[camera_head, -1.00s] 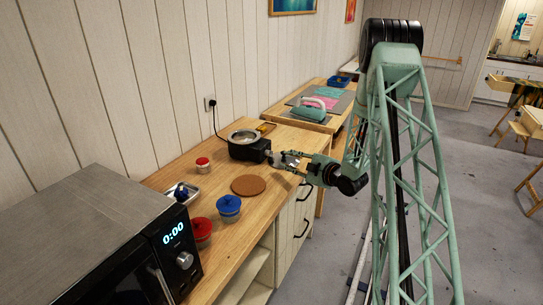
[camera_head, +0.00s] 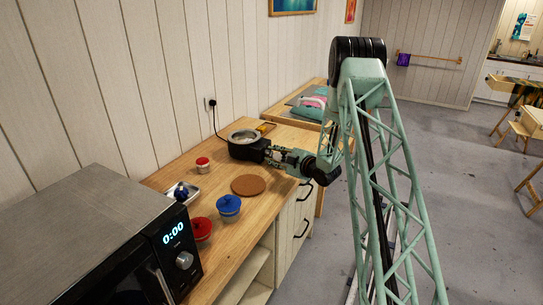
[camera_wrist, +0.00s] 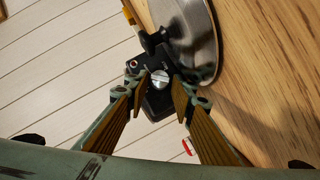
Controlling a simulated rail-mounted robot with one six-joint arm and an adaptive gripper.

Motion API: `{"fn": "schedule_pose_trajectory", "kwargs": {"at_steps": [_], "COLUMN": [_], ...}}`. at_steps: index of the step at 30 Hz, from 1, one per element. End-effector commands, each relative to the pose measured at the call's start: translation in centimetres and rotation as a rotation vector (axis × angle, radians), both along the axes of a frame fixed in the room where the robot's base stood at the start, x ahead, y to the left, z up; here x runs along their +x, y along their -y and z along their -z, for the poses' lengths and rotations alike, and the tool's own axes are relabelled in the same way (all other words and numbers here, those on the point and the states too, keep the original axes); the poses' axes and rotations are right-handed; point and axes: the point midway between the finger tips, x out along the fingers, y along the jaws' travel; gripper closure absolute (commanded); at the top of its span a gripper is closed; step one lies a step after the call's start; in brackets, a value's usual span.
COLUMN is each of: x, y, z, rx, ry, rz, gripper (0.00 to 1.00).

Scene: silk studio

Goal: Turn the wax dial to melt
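The wax pot (camera_head: 245,138) is a round metal bowl in a black housing at the back of the wooden counter. In the wrist view its metal bowl (camera_wrist: 205,40) is at the top, with a small silver dial (camera_wrist: 159,79) with a line across it on the black housing (camera_wrist: 157,103). My gripper (camera_head: 272,156) is at the pot's front right. In the wrist view my gripper (camera_wrist: 161,82) has its fingertips on either side of the dial, apart, with narrow gaps. Contact is hard to judge. The dial is hidden in the head view, and its markings are unreadable.
A cork mat (camera_head: 248,185), a blue-lidded jar (camera_head: 229,208), a red-lidded jar (camera_head: 201,229), a small red-topped jar (camera_head: 203,165) and a metal tray (camera_head: 178,197) are on the counter. A microwave (camera_head: 100,240) stands in front. A second table (camera_head: 285,112) is behind.

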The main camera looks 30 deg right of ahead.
Motion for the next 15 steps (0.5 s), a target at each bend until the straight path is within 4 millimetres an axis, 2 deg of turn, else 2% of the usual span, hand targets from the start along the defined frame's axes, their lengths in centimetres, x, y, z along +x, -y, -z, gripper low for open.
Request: {"fn": "schedule_pose_trajectory", "kwargs": {"at_steps": [14,15], "x": [0.65,0.65], "y": [-0.16,-0.16], "z": [0.15,0.15], "rx": [0.0,0.0], "ry": [0.0,0.0], "rz": [0.0,0.0], "gripper": [0.77,0.81]}}
